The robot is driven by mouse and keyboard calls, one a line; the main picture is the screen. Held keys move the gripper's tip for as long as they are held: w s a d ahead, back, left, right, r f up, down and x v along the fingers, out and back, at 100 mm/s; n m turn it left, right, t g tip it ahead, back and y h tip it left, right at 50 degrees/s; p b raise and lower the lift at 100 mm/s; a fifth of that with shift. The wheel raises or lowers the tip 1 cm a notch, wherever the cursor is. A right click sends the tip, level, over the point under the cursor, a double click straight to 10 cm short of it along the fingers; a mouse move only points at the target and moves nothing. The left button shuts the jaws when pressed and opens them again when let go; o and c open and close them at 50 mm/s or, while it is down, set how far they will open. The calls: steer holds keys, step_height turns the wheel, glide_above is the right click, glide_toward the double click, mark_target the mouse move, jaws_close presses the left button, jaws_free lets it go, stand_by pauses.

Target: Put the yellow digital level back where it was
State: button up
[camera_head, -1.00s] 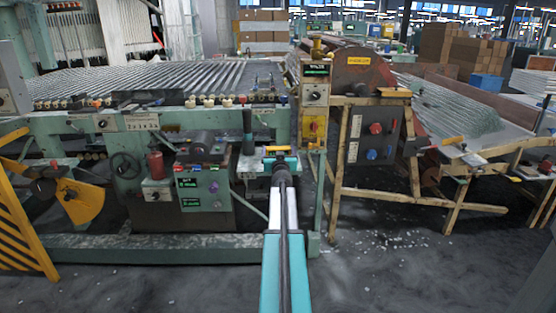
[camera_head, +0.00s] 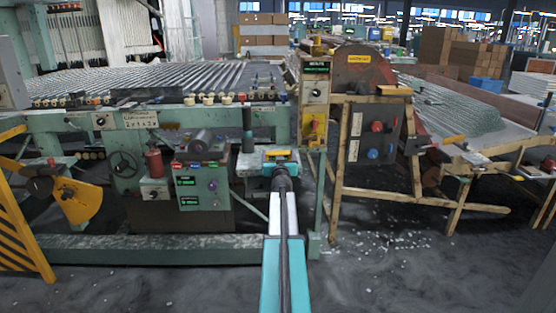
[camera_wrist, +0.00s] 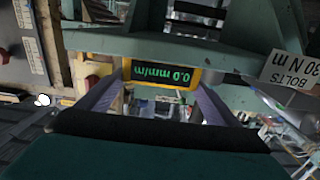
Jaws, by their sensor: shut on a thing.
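The yellow digital level (camera_wrist: 165,75) sits between the two fingers of my gripper (camera_wrist: 155,90) in the wrist view. Its dark screen reads 0.0 mm/m upside down in green. My gripper is shut on it. In the head view my gripper (camera_head: 280,163) is at the end of my outstretched arm, in front of the green machine frame (camera_head: 270,125). Only a small yellow strip of the level (camera_head: 277,153) shows there. Most of the level is hidden by my gripper, and I cannot tell whether it touches a surface.
A green beam fills the upper wrist view, with a white BOLTS 30 N m tag (camera_wrist: 289,72) at the right. A post with a display (camera_head: 316,68) stands to the right.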

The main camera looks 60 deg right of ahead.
steer(key=shift+f, duration=0.1)
stand_by(0.3)
steer(key=o, duration=1.3)
steer(key=shift+a+r, duration=0.1)
steer(key=shift+r, duration=0.1)
steer(key=p+v, duration=0.1)
steer(key=v, duration=1.1)
